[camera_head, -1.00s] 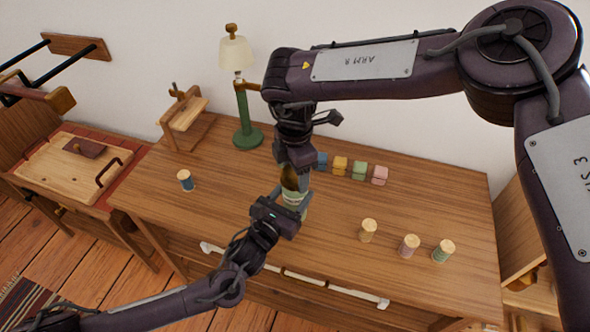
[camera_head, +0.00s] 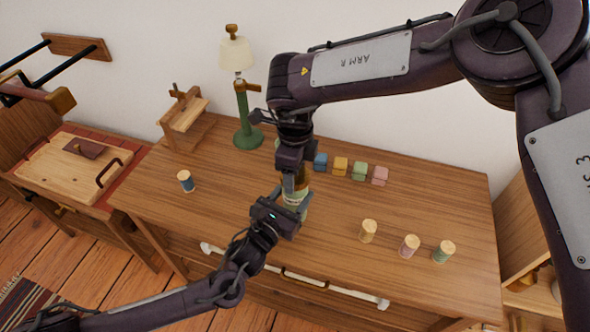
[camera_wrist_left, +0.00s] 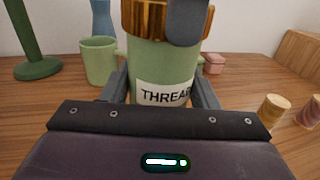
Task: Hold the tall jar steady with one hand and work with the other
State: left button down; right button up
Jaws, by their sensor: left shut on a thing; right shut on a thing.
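The tall jar (camera_head: 296,199) stands on the wooden desk, mostly hidden between my grippers in the head view. In the left wrist view it is a pale green jar (camera_wrist_left: 162,66) with a white label reading "THREAD", cut off at the right. My left gripper (camera_head: 286,209) is shut around the jar's body from the near side. My right gripper (camera_head: 295,180) comes down from above and is shut on the lid. One grey finger of it covers the lid's right part in the left wrist view.
A row of small coloured blocks (camera_head: 340,166) lies behind the jar. Several thread spools (camera_head: 409,246) stand at the right, and a blue one (camera_head: 186,181) at the left. A green lamp (camera_head: 243,110) stands behind. A green mug (camera_wrist_left: 99,61) is close behind the jar.

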jog(key=n, duration=0.5)
jog(key=shift+r, duration=0.1)
jog(key=n, duration=0.8)
jog(key=shift+r, duration=0.2)
jog(key=shift+r, duration=0.9)
jog(key=shift+r, duration=2)
pick_arm(q)
jog(key=shift+c, duration=2.3)
grip_release()
